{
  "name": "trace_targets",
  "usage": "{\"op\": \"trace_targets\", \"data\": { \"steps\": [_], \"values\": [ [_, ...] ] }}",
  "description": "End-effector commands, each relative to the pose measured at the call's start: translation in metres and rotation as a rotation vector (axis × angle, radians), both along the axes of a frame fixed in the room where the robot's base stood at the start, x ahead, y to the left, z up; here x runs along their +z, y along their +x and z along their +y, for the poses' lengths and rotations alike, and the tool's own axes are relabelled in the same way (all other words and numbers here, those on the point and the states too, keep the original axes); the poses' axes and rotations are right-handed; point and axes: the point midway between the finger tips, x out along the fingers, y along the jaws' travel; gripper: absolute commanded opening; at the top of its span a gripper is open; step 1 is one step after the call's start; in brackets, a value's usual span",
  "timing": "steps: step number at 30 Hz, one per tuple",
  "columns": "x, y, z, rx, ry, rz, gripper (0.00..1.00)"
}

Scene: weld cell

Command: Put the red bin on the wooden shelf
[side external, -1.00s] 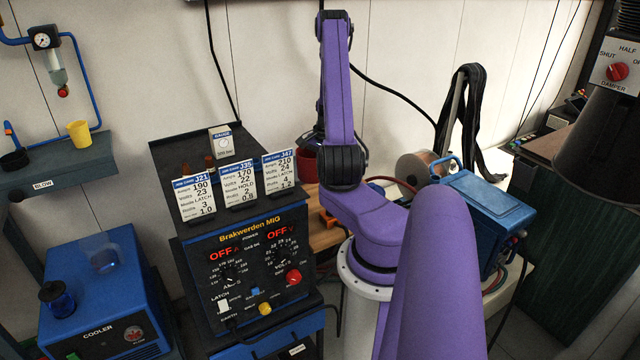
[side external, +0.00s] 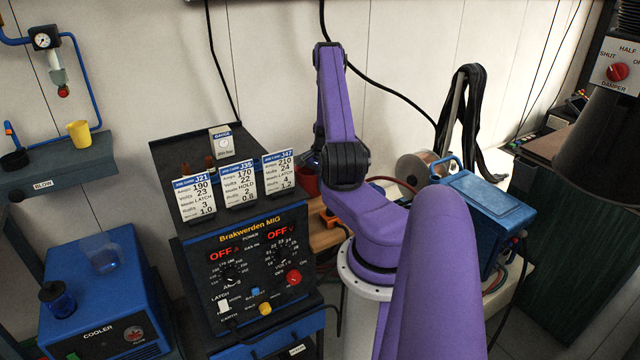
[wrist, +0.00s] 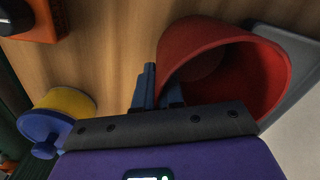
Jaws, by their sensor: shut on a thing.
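The red bin (wrist: 225,75) fills the right of the wrist view, its open mouth turned towards the camera. In the side view only a small part of the red bin (side external: 306,182) shows, between the welder and my arm. My gripper (wrist: 155,88) is at the bin's left wall and shut on it; the exact contact is partly hidden. A wooden surface (wrist: 115,50) lies behind the bin in the wrist view. A strip of the wooden surface (side external: 325,237) shows in the side view. Whether the bin touches it, I cannot tell.
A yellow and blue round object (wrist: 65,105) and an orange block (wrist: 35,22) are left of the gripper. A grey flat thing (wrist: 298,45) lies beside the bin. The welder (side external: 250,260) stands left of my arm, a wire spool (side external: 415,168) and blue box (side external: 485,205) right.

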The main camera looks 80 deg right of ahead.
Motion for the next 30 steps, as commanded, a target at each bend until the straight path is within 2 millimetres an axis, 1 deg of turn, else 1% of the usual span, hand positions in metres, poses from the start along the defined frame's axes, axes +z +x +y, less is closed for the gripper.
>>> {"op": "trace_targets", "data": {
  "steps": [8, 9, 10, 11, 19, 22, 26, 30],
  "values": [
    [-0.002, 0.0, 0.0, 0.0, -0.001, -0.001, 0.0],
    [-0.002, 0.0, 0.0, 0.0, 0.0, 0.0, 0.18],
    [-0.002, 0.0, 0.0, 0.0, 0.0, 0.0, 0.27],
    [-0.002, 0.0, 0.0, 0.0, 0.0, 0.0, 0.33],
    [-0.002, 0.0, 0.0, 0.0, 0.0, 0.0, 0.33],
    [0.001, 0.0, 0.0, 0.0, 0.0, 0.0, 0.33],
    [0.014, -0.001, 0.0, -0.001, -0.001, -0.001, 0.33],
    [0.037, -0.001, 0.0, -0.001, -0.004, -0.002, 0.33]
  ]
}}
